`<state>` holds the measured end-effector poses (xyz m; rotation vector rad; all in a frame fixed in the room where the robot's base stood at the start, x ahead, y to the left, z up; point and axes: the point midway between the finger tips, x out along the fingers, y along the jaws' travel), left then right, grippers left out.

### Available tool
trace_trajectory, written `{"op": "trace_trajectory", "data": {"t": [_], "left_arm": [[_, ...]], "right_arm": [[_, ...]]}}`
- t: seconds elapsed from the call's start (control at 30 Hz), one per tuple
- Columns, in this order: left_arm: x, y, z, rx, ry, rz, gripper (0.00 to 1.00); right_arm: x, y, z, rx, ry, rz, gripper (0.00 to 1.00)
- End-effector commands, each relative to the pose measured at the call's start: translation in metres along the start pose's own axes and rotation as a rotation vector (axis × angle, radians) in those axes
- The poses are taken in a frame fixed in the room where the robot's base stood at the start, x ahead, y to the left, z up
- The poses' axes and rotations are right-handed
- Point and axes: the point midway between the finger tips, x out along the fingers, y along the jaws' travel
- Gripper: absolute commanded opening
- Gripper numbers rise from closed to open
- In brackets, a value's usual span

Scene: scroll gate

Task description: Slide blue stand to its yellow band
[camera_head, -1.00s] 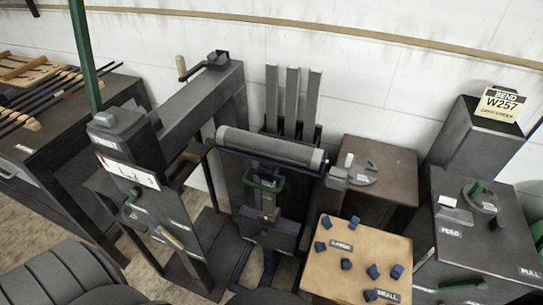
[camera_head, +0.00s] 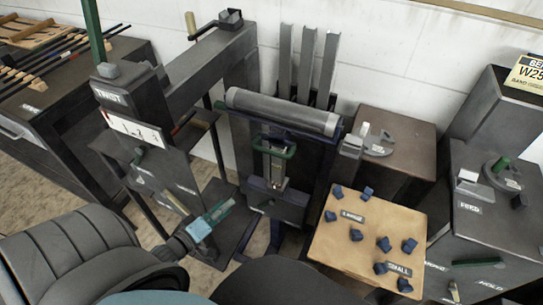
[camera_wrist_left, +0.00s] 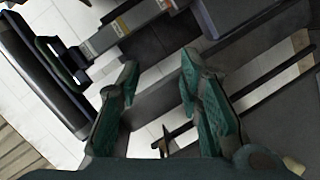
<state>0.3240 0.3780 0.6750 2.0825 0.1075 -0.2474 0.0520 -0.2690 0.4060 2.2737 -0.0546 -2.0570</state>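The dark blue stand (camera_head: 276,236) is in the middle of the head view, its upper crossbar carrying a thick grey roller (camera_head: 283,109). A green looped handle (camera_head: 275,148) sits on its front, above a dark block. The handle also shows at the left of the left wrist view (camera_wrist_left: 62,60). My left gripper (camera_head: 222,211) is low and left of the stand, apart from it. In the wrist view its teal fingers (camera_wrist_left: 160,68) are spread with nothing between them. I cannot make out a yellow band for certain; a small yellowish mark (camera_wrist_left: 121,26) shows on a pale bar there. My right gripper is out of view.
A dark machine with a white scale plate (camera_head: 136,130) stands left of the stand. A tan board (camera_head: 367,236) with several blue pieces is to the right. A brown-topped cabinet (camera_head: 405,128) and a feed machine (camera_head: 480,225) stand further right.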

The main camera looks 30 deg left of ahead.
Motion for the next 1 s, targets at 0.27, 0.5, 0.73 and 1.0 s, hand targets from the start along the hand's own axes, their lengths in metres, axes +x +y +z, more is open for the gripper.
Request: {"op": "trace_trajectory", "data": {"t": [0.27, 0.5, 0.73, 1.0], "left_arm": [[0.003, 0.125, -0.035, -0.440, -0.080, 0.443, 0.33], [0.059, 0.150, -0.036, -0.437, -0.076, 0.443, 0.33], [0.109, 0.172, -0.037, -0.436, -0.075, 0.437, 0.33], [0.126, 0.181, -0.037, -0.436, -0.076, 0.433, 0.33]], "right_arm": [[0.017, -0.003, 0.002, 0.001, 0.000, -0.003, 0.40], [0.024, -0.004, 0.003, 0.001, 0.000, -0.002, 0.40], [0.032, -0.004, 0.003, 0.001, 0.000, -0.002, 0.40], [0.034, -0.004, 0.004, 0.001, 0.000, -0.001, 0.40]]}}
